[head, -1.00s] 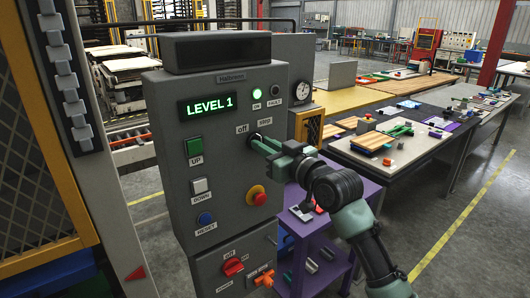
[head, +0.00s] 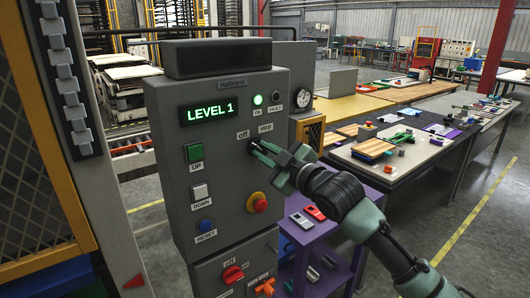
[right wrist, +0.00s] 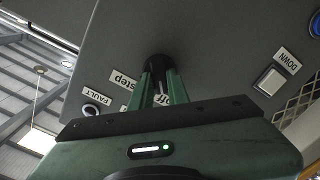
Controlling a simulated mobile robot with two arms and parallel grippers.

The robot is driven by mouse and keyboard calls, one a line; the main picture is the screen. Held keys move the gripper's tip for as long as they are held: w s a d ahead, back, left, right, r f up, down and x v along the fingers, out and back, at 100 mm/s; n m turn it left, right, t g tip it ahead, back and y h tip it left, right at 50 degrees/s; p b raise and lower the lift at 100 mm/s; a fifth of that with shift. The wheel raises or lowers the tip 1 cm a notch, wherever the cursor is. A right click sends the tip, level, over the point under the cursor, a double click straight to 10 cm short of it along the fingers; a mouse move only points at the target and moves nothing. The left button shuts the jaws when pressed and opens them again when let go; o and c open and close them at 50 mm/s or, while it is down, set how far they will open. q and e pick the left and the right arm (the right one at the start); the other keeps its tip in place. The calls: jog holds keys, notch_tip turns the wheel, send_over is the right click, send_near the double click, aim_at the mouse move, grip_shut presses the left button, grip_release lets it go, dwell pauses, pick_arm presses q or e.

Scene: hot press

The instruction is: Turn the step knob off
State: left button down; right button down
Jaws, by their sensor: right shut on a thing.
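The step knob (head: 254,144) is a small black knob on the grey control panel, just below the "off" and "step" labels. My right gripper (head: 260,149) comes in from the right and is shut on the knob. In the right wrist view the green fingers (right wrist: 160,82) close on either side of the black knob (right wrist: 157,62). The "step" label (right wrist: 124,78) shows beside the fingers, and the "off" label is partly hidden behind them. Which label the knob points to cannot be told. My left gripper is not in view.
The panel's display (head: 209,111) reads "LEVEL 1" and the ON lamp (head: 257,100) glows green. A red emergency button (head: 258,202) sits below my right gripper. A purple cart (head: 345,222) stands to the right. The UP button (head: 194,152) is at the left.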

dwell(0.4)
jog(key=c, duration=1.4)
grip_release()
jog(key=shift+o, duration=0.2)
jog(key=b+v, duration=0.2)
jog(key=v, duration=0.5)
jog(key=shift+s+d+b, duration=0.25)
jog(key=shift+s+b, duration=0.05)
jog(key=shift+f, duration=0.1)
